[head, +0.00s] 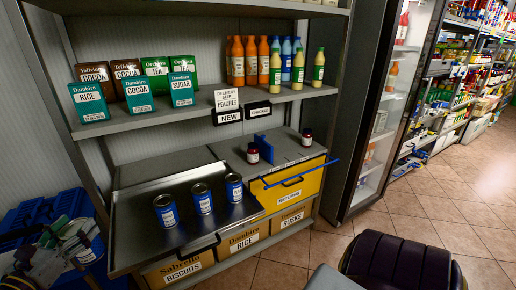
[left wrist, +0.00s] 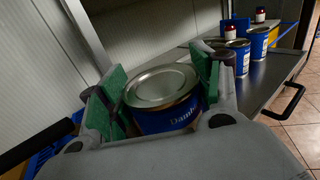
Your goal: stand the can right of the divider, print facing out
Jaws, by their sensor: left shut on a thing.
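My left gripper (head: 72,244) is low at the left in the head view, beside the shelf unit. In the left wrist view its green-padded fingers (left wrist: 160,88) are shut on a blue can (left wrist: 165,117) with a silver lid. Part of the can's white print shows, facing the wrist camera. A blue divider (head: 264,149) stands upright on the grey right-hand shelf section (head: 235,154). My right gripper is not in view.
Three blue cans (head: 203,198) stand on the metal tray (head: 135,232), which has a black handle. A yellow drawer (head: 290,187) with a blue bar is to its right. Boxes and bottles fill the upper shelf (head: 150,119). A fridge (head: 378,110) stands at right; floor is open beyond.

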